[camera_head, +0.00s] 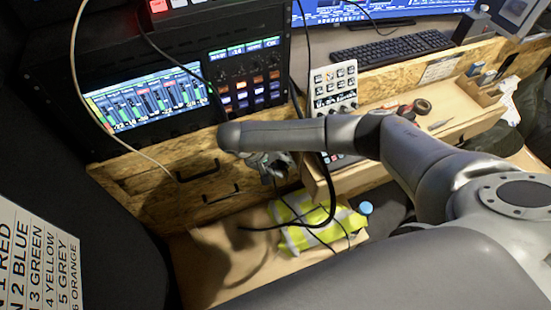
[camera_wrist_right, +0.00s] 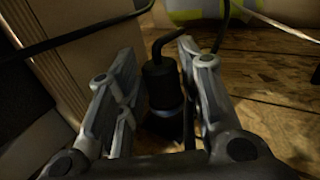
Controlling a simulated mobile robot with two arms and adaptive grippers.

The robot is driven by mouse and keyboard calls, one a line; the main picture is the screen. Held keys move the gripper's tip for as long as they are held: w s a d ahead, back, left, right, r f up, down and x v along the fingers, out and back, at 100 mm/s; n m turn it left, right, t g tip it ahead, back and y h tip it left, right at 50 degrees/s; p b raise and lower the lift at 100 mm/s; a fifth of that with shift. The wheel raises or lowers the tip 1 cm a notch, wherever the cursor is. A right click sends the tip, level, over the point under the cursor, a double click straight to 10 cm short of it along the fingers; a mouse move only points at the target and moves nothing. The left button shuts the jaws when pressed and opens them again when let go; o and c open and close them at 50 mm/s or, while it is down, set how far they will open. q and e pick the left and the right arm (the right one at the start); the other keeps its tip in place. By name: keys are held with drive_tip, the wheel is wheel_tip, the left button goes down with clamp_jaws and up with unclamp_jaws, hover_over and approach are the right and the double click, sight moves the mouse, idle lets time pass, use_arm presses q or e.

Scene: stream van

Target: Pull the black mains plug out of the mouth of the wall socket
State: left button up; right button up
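The black mains plug (camera_wrist_right: 160,84) shows in the right wrist view as a dark cylinder with a cable bending away at its top. Below it is a bluish ring and a dark base, likely the socket mouth (camera_wrist_right: 166,116), in deep shade. My right gripper (camera_wrist_right: 157,58) is open, with one finger on each side of the plug. A gap shows at the left finger; the right finger is closer, and contact there is unclear. In the head view my right gripper (camera_head: 272,166) is low before the wooden front, partly under my arm; plug and socket cannot be made out there. My left gripper is out of view.
Black cables (camera_head: 330,190) hang beside my right gripper. A yellow hi-vis vest (camera_head: 312,222) lies below. A mixer screen (camera_head: 150,97) and a keypad (camera_head: 333,88) stand above. A pale cable crosses at left.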

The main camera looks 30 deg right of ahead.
drive_tip(key=shift+d+f, duration=0.1)
drive_tip(key=shift+f, duration=0.05)
clamp_jaws()
idle(0.4)
drive_tip(key=shift+s+p, duration=1.35)
drive_tip(key=shift+s, duration=0.9)
drive_tip(key=shift+s+a+p, duration=0.2)
drive_tip(key=shift+s+p, duration=0.5)
drive_tip(key=shift+s, duration=0.7)
